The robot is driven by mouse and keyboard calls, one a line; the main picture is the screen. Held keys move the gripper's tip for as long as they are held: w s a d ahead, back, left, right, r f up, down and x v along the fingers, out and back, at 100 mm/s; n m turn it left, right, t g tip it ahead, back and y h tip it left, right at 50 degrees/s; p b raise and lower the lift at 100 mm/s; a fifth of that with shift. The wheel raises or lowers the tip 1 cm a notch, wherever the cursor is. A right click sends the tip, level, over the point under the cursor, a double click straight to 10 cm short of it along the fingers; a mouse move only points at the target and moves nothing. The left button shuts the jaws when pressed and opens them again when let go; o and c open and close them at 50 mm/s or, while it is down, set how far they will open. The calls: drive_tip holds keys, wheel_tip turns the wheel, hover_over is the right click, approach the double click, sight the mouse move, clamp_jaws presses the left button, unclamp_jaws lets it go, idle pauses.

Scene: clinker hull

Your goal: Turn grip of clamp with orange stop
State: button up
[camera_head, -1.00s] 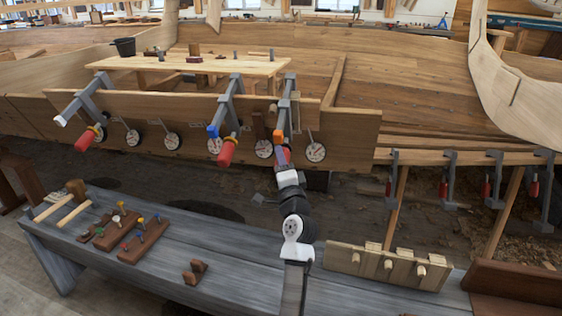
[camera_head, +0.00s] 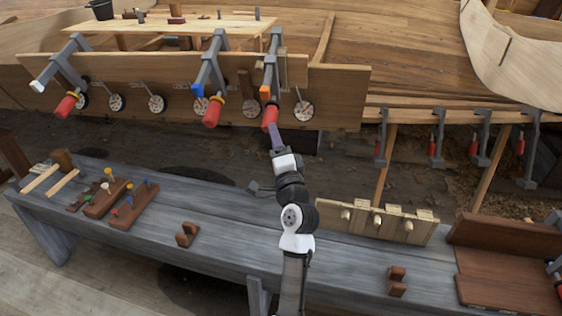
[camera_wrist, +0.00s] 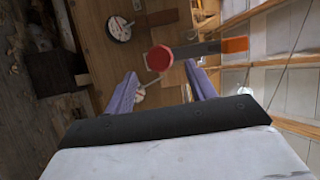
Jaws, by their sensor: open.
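The clamp with the orange stop (camera_head: 265,92) hangs on the hull plank, the rightmost of three clamps there. Its red grip (camera_head: 270,117) points down toward my gripper (camera_head: 276,140), which is just below it. In the wrist view the red grip (camera_wrist: 160,58) shows end-on, a little beyond the fingertips and between their lines. The orange stop (camera_wrist: 235,45) is to its right. My gripper (camera_wrist: 163,80) is open, its two purple fingers apart with nothing between them. I cannot tell whether a finger touches the grip.
A clamp with a blue stop (camera_head: 198,90) and one with a white end (camera_head: 38,86) hang to the left. Round dials (camera_head: 304,111) line the plank. A grey bench (camera_head: 215,235) below carries wooden blocks and a peg rack (camera_head: 378,222). Small clamps (camera_head: 436,140) hang at right.

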drive_tip(key=v, duration=0.6)
drive_tip(key=shift+b, duration=0.45)
drive_tip(key=shift+r, duration=0.1)
idle(0.7)
